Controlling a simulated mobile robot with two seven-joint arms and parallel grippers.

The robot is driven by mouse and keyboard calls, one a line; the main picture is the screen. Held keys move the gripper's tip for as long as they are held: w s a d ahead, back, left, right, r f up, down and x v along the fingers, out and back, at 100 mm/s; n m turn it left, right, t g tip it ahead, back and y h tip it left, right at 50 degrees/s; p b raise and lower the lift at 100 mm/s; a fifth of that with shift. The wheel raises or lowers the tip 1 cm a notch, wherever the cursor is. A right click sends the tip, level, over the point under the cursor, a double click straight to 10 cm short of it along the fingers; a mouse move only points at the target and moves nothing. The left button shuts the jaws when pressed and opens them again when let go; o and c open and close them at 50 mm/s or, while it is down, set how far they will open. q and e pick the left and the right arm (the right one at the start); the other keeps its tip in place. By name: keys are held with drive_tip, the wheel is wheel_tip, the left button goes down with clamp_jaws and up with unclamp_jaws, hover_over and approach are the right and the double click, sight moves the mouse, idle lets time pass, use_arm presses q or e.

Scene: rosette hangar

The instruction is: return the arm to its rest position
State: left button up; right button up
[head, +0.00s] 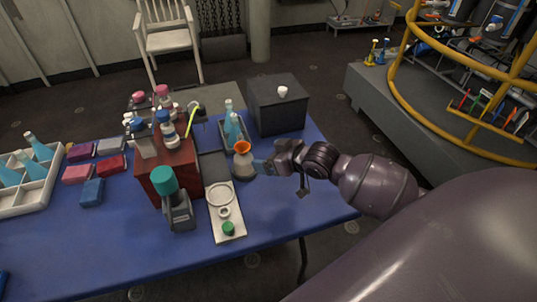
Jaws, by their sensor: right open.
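My right arm (375,187) reaches in from the right over the blue table (120,250). My right gripper (260,166) is open, at the table's right part. Its fingertips are right beside a grey flask-like item with an orange top (243,165); I cannot tell whether they touch it. I see nothing held in the gripper. My left gripper is out of view.
A red-brown block (165,176) with bottles, a teal-capped item (164,182) and a pale tray (227,224) stand left. The table's front right is clear.

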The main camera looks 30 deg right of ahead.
idle(0.3)
drive_tip(key=s+a+f+g, duration=0.1)
drive_tip(key=s, duration=0.3)
drive_tip(key=s+a+f+g+h, duration=0.1)
drive_tip(key=s+f, duration=0.1)
drive_tip(key=s, duration=0.3)
drive_tip(key=s+a+f+m+g+h, duration=0.1)
drive_tip(key=s+a+f, duration=0.1)
drive_tip(key=s, duration=0.2)
drive_tip(key=shift+s+f+g, duration=0.1)
drive_tip(key=shift+s+g, duration=0.05)
drive_tip(key=shift+g, duration=0.15)
drive_tip(key=s+r+m+g+h, duration=0.1)
drive_tip(key=s+m+g+h, duration=0.3)
drive_tip(key=s, duration=1.3)
drive_tip(key=w+f+n+t+y, duration=0.2)
drive_tip(key=w+f+t, duration=0.5)
drive_tip(key=w+f, duration=0.1)
drive_tip(key=shift+f, duration=0.5)
